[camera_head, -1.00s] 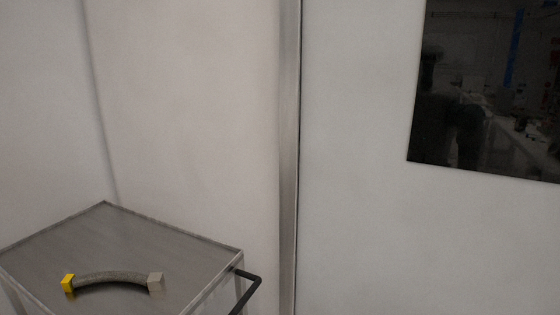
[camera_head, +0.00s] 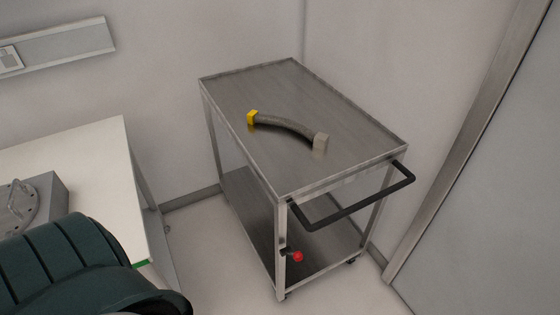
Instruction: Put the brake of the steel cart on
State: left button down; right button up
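The steel cart (camera_head: 285,185) stands in the corner of the room, with a flat top, a lower shelf and a black push handle (camera_head: 352,208) on its right end. A red knob (camera_head: 297,257) sits on a short dark lever at the near leg, below the handle and just above the lower shelf. It looks like the brake control; I cannot tell its setting. Neither of my grippers is in view.
A curved grey hose (camera_head: 285,126) with a yellow end block lies on the cart's top. A white table (camera_head: 95,150) with a metal device (camera_head: 28,205) stands at left. A dark green padded object (camera_head: 85,270) fills the lower left. Floor is clear before the cart.

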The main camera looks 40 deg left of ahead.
aim_at(298, 257)
jog(key=u, duration=0.9)
